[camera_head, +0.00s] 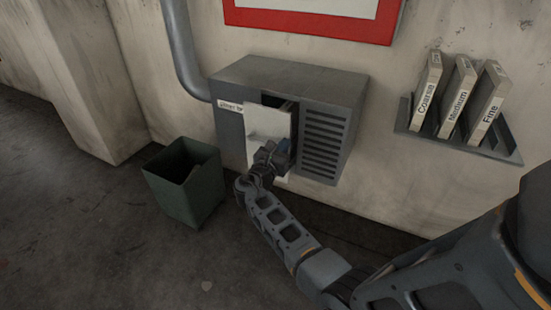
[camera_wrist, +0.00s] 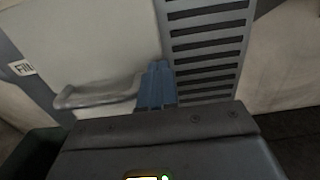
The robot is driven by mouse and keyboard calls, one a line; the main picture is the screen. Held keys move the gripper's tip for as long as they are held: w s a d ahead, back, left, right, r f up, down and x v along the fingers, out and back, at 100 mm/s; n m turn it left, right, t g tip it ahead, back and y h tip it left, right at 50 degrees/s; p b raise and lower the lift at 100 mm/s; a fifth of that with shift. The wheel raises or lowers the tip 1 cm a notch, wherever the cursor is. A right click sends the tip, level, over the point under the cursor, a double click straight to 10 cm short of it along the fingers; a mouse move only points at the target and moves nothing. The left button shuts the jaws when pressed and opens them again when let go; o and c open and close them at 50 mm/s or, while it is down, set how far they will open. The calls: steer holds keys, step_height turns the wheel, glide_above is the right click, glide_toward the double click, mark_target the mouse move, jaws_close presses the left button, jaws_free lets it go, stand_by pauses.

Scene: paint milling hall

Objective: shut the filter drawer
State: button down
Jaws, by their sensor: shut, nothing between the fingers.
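The filter drawer (camera_head: 268,124) is a pale front panel in a grey wall-mounted housing (camera_head: 290,80). A dark gap shows along its top and right side, so it stands out from the housing. My gripper (camera_head: 283,147) is shut and empty, in front of the lower right part of the panel. In the wrist view the drawer front (camera_wrist: 105,45) fills the upper left, with its bar handle (camera_wrist: 95,94) just left of my blue fingers (camera_wrist: 158,70). The fingertips are at the panel's right edge; I cannot tell whether they touch it. My arm hides the panel's lower part.
A louvred vent (camera_head: 322,142) is right of the drawer. A dark green bin (camera_head: 185,185) stands on the floor to the left. A wall rack (camera_head: 470,148) holds boxes marked Coarse, Medium and Fine at right. A grey pipe (camera_head: 183,55) runs down beside the housing.

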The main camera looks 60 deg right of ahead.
steer(key=d+b, duration=0.2)
steer(key=d, duration=0.6)
steer(key=shift+w+d, duration=0.1)
steer(key=shift+w, duration=0.05)
steer(key=shift+d+r, duration=0.15)
steer(key=shift+d, duration=0.25)
